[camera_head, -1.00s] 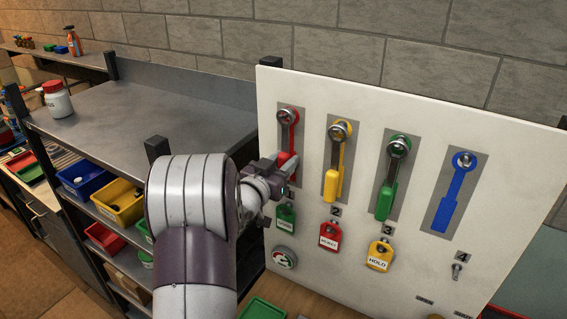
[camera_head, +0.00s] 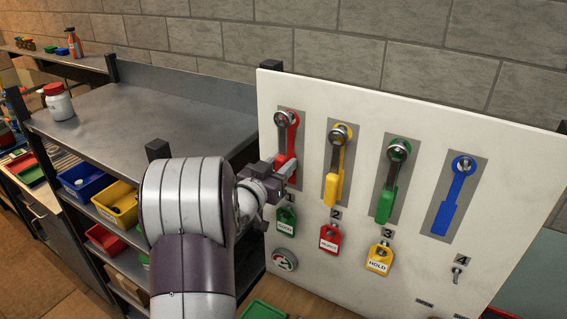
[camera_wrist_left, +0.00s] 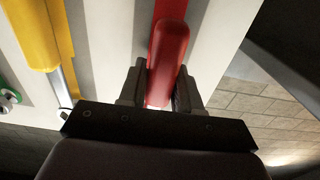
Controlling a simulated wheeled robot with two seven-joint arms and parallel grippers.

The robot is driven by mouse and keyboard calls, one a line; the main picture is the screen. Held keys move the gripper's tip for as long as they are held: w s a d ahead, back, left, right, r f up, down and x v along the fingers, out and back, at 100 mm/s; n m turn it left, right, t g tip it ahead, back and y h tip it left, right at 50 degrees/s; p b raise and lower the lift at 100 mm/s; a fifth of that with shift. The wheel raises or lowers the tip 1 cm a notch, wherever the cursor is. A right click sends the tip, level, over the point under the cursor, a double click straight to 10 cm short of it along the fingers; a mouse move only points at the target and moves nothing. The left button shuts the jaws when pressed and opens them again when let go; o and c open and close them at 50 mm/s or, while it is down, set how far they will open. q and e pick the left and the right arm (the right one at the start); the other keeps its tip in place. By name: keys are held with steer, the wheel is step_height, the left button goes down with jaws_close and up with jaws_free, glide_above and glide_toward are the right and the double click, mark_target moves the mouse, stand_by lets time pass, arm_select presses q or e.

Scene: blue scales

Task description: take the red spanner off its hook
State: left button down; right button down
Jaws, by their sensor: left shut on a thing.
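The red spanner (camera_head: 284,160) is at the leftmost place of the white board, its metal ring end up by the hook. I cannot tell if the ring is clear of the hook. Red painted outline shows beside its shaft. My left gripper (camera_head: 286,174) is at the lower end of the red handle, partly hidden by my own wrist. In the left wrist view the red handle (camera_wrist_left: 167,50) lies between the two fingers, and the gripper (camera_wrist_left: 160,90) is shut on it. My right gripper is not in view.
A yellow spanner (camera_head: 333,185) and a green spanner (camera_head: 386,200) hang to the right. A blue outline (camera_head: 455,195) is bare. Green (camera_head: 286,222), red (camera_head: 329,239) and yellow (camera_head: 379,258) tags hang below. A metal shelf (camera_head: 140,115) stands left of the board.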

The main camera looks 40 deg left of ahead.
mark_target(279, 167)
arm_select(q)
steer(key=shift+s+d+r+p, duration=0.1)
steer(key=shift+s+d+p, duration=0.05)
steer(key=shift+s, duration=1)
steer(key=shift+s+d+r+p, duration=0.1)
steer(key=shift+s+d, duration=0.05)
steer(key=shift+s, duration=1)
steer(key=shift+s+d+r+p, duration=0.1)
steer(key=shift+s+d+p, duration=0.05)
steer(key=shift+s, duration=1)
steer(key=shift+f, duration=0.1)
